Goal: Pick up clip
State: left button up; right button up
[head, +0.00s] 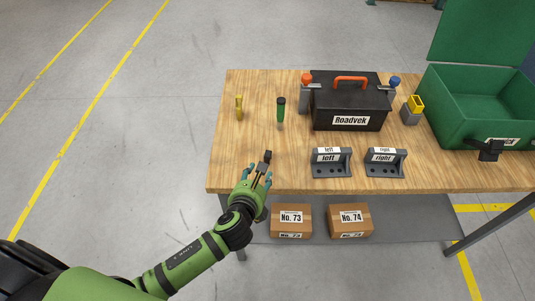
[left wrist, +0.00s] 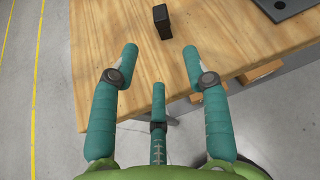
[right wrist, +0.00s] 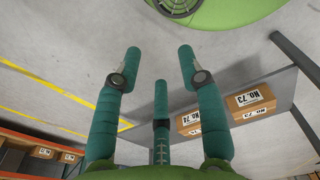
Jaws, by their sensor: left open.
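A small black upright piece (head: 267,156), which may be the clip, stands near the front left edge of the wooden table (head: 228,150). It also shows in the left wrist view (left wrist: 162,21), just beyond the fingertips. My left gripper (head: 259,177) is at the table's front edge, open and empty, its fingers pointing toward the black piece without touching it. In the left wrist view the gripper's fingers (left wrist: 160,57) are spread wide. My right gripper (right wrist: 160,56) shows only in the right wrist view, open and empty, away from the tabletop.
A yellow item (head: 239,107) and a green-handled item (head: 281,112) are farther back. A black toolbox (head: 348,103), left bracket (head: 331,163), right bracket (head: 385,163) and green case (head: 462,103) are to the right. Cartons (head: 291,221) sit on the lower shelf.

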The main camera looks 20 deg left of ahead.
aim_at(267, 159)
pick_arm(q)
jog(key=m, duration=0.1)
jog(key=w+m, duration=0.1)
jog(key=shift+w+d+r+m+t, duration=0.15)
jog(key=shift+d+r+m+t, duration=0.15)
jog(key=shift+d+r, duration=0.1)
jog(key=shift+w, duration=0.3)
jog(key=shift+w+a+f, duration=0.15)
jog(key=shift+w+f, duration=0.2)
jog(key=shift+w, duration=0.3)
jog(key=p+x, duration=0.1)
jog(key=x, duration=0.3)
jog(key=shift+w+a+f, duration=0.15)
jog(key=shift+w+f, duration=0.15)
pick_arm(e)
jog(key=shift+w+d+r, duration=0.55)
jog(key=shift+w, duration=0.1)
pick_arm(q)
jog(key=shift+s, duration=0.1)
grip_shut()
